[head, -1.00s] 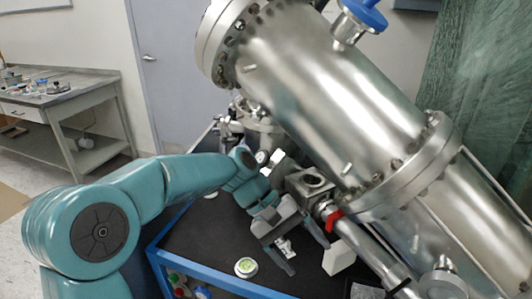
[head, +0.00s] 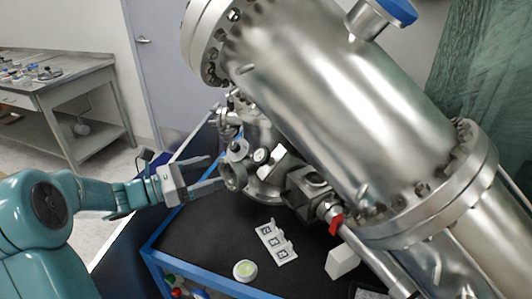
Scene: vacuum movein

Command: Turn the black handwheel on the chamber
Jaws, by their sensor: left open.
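The metal chamber (head: 330,95) fills the middle and right of the head view, tilted across the picture. My left gripper (head: 218,171) is open and empty. Its two fingers point right at a round grey ring-shaped fitting (head: 234,177) low on the chamber's left side. The fingertips appear close to this fitting; I cannot tell whether they touch it. Small round parts (head: 262,156) and pipework sit just beyond. I cannot clearly pick out a black handwheel among these parts. My right gripper does not show.
A red handle (head: 336,224) is on the pipe below the chamber. A white bracket with markers (head: 276,242), a round pale-green-topped item (head: 244,271) and a white block (head: 342,261) are on or over the black cart top (head: 200,238). A bench (head: 70,75) stands far left.

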